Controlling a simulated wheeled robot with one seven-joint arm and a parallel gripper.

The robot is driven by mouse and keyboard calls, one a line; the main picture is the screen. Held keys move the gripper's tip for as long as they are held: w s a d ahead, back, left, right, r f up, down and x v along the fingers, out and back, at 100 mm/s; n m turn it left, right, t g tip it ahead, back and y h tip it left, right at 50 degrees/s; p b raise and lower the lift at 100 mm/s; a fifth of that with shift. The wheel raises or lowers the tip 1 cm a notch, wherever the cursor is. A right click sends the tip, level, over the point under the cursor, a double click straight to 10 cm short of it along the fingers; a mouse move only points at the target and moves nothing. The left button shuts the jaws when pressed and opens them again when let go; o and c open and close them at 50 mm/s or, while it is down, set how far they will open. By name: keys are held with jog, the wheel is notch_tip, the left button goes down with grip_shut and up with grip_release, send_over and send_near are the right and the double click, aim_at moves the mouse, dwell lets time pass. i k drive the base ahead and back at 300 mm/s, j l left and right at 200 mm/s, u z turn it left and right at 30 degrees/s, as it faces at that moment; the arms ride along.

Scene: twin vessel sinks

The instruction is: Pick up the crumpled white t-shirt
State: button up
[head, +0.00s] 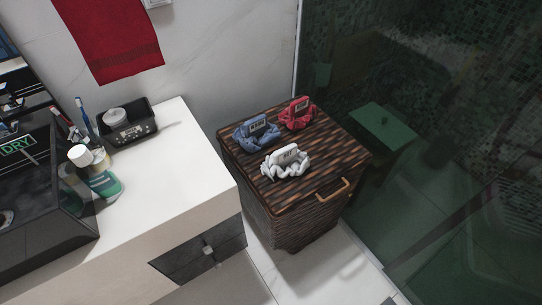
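A crumpled white t-shirt (286,163) lies on the front part of the lid of a dark brown wicker hamper (336,151). A pale block-like piece sits on top of it. A crumpled blue cloth (256,134) lies behind it to the left, and a crumpled red cloth (297,114) lies behind it toward the back edge. The three lie close together but look apart. My gripper is not in view.
A white counter (187,187) stands left of the hamper, with a black tray (128,124), bottles and a dark sink. A glass shower panel (440,150) rises on the right. A red towel (113,38) hangs on the wall. Floor (340,273) shows in front of the hamper.

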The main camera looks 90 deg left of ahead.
aim_at(286, 160)
jog(key=u, duration=3.15)
